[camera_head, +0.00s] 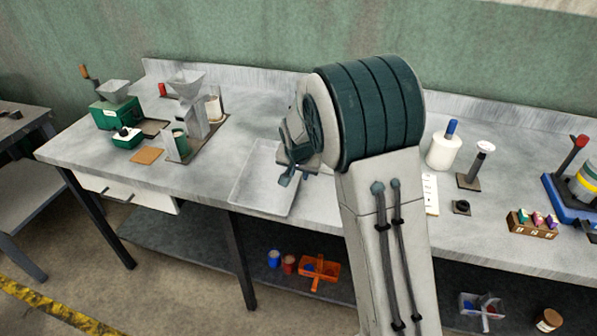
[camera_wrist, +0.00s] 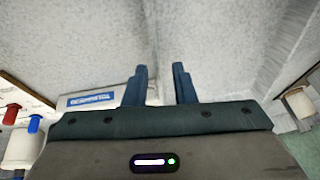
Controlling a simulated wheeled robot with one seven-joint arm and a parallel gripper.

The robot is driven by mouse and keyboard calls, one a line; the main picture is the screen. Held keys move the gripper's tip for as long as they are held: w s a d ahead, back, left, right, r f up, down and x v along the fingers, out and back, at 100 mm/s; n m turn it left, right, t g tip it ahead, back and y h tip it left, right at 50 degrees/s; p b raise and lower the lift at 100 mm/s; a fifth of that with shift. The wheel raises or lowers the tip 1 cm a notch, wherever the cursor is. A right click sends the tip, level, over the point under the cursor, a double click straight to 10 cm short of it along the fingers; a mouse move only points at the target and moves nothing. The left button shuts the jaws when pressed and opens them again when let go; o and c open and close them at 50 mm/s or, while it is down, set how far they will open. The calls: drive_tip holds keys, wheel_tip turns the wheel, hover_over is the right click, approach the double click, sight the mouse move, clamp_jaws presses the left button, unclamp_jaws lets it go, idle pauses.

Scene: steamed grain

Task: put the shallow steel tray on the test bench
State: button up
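The shallow steel tray (camera_head: 262,185) lies flat on the grey bench top (camera_head: 330,215), near its front edge and left of my arm. My gripper (camera_head: 292,178) is over the tray's right side in the head view, and my arm hides part of that side. In the wrist view my gripper (camera_wrist: 160,82) has its two blue fingers apart, with grey metal surfaces beyond them. I cannot tell whether the fingers touch the tray's rim.
Left on the bench are a green grinder (camera_head: 117,112), a funnel stand (camera_head: 190,110) and a brown square (camera_head: 147,156). Right are a white bottle (camera_head: 443,152), a plunger stand (camera_head: 475,165) and a vial rack (camera_head: 532,224). An orange caddy (camera_head: 318,270) sits on the lower shelf.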

drive_tip(key=shift+r+p, duration=0.45)
drive_tip(key=v, duration=1.2)
drive_tip(key=s+d+n, duration=0.1)
drive_tip(key=s+d, duration=0.2)
drive_tip(key=s, duration=0.6)
drive_tip(key=s+d+n+g, duration=0.1)
drive_tip(key=s+d, duration=0.3)
drive_tip(key=s, duration=0.5)
drive_tip(key=s+d+n, duration=0.2)
drive_tip(key=s+d, duration=0.1)
drive_tip(key=s, duration=0.6)
drive_tip(key=shift+d+f+g+b, duration=0.2)
drive_tip(key=shift+d+g+b, duration=0.1)
drive_tip(key=shift+b, duration=0.05)
